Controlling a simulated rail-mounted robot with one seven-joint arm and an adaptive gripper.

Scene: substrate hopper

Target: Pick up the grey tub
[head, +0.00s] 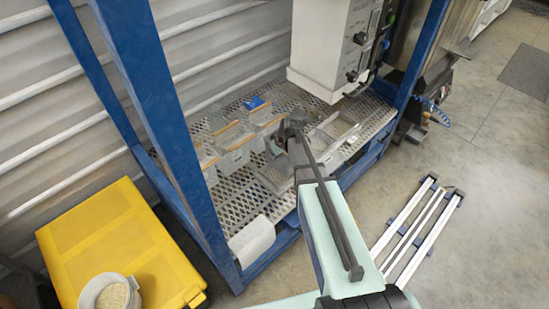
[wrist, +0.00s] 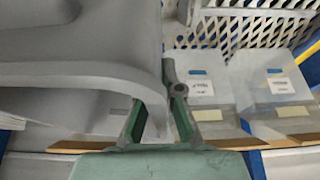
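A large smooth grey body, which looks like the grey tub (wrist: 75,60), fills the left of the wrist view, very close to the camera. Its curved right edge reaches between the fingers of my gripper (wrist: 158,115). The two fingers with green pads stand apart; I cannot tell whether either touches the edge. In the head view my gripper (head: 292,128) is low over the mesh shelf, and my arm hides part of what lies under it. I cannot clearly make out the grey tub there.
Labelled clear boxes (wrist: 203,92) stand right of my gripper on the mesh shelf (head: 240,197). A blue post (head: 165,130) rises at the shelf's left. A white machine (head: 335,45) hangs above. A yellow case (head: 120,245) carries a pale bucket of grains (head: 112,295).

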